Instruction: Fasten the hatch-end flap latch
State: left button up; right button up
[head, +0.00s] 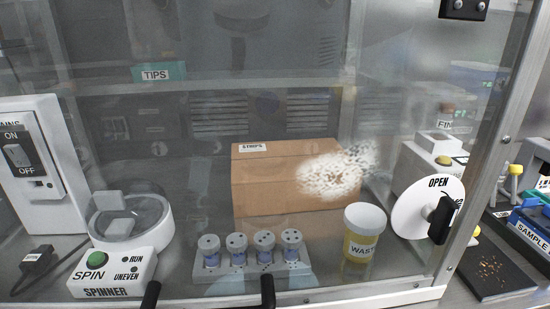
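A white round disc (412,214) marked OPEN is at the right end of the clear-fronted enclosure, near its lower right corner. A black knob (441,219) stands out from the disc's right side. The word OPEN shows at the top of the disc; other lettering is partly hidden behind the knob. I cannot tell for certain that this is the flap latch. No gripper is clearly in view. Two dark upright pieces are cut off at the bottom edge, and I cannot tell what they belong to.
A dark tray (497,285) and a blue SAMPLE box lie outside at right.

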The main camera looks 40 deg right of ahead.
aim_at(441, 218)
jog(key=z, duration=2.25)
jog(key=k+l, duration=0.1)
jog(key=l, duration=0.2)
